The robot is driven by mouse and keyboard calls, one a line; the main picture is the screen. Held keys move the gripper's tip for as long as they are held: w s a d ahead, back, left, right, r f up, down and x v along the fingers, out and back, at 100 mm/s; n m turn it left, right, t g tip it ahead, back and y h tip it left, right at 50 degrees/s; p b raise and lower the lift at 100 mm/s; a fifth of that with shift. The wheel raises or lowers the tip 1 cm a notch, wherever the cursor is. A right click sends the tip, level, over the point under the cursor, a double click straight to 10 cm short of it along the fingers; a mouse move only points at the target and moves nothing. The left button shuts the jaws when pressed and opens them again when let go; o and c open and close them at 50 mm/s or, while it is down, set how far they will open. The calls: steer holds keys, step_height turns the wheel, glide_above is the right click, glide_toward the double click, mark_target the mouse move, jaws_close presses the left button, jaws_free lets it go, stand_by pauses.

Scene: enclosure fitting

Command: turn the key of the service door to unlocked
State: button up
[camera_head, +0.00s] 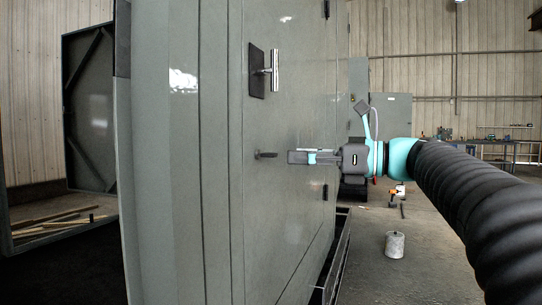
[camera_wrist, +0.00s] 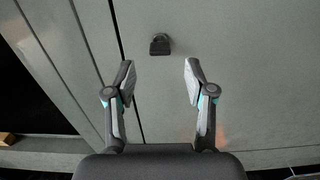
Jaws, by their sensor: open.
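The service door (camera_head: 290,110) is a grey-green panel in the enclosure face; it appears closed. The key (camera_head: 265,155) is a small dark piece sticking out of the door below the handle. In the wrist view the key (camera_wrist: 160,44) shows as a dark block with a rounded base, beyond the fingertips and roughly centred between them. My gripper (camera_head: 298,157) points left at the key at about its height. In the wrist view my gripper (camera_wrist: 158,82) has its two fingers spread with nothing between them. The fingers look apart from the key.
A metal lever handle (camera_head: 274,72) on a dark plate sits above the key. A grey cylinder (camera_head: 395,244) stands on the floor at right. A workbench (camera_head: 500,150) is far back.

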mark_target(276, 155)
steer(key=x, duration=0.7)
jaws_close()
